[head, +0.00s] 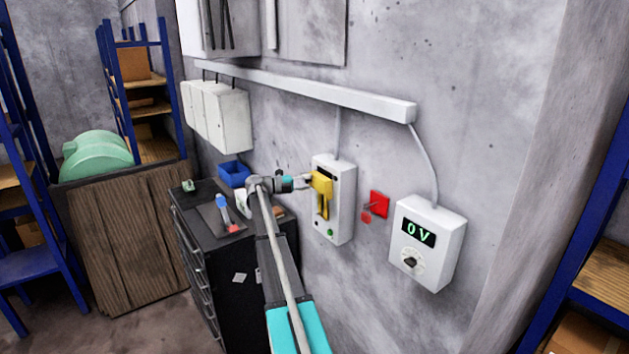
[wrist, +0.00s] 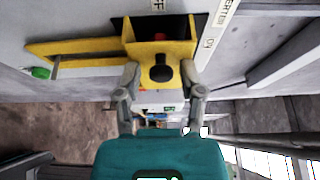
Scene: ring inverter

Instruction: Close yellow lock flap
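The yellow lock flap (head: 321,182) sticks out from the front of a white wall box (head: 341,205), above a yellow plate with a dark slot. In the wrist view the flap (wrist: 180,52) is a yellow box-like piece with a black knob (wrist: 161,70) on its near face. My gripper (head: 307,181) is right at the flap from the left. In the wrist view its two grey fingers (wrist: 162,88) stand apart, one on each side of the knob, with their tips close to the flap's edges. I cannot tell whether they touch it.
A red wall switch (head: 379,204) and a white meter (head: 427,242) reading 0 V are to the right. A black drawer cabinet (head: 240,285) with a blue bin (head: 234,174) and tools stands below left. A cable duct (head: 310,91) runs above.

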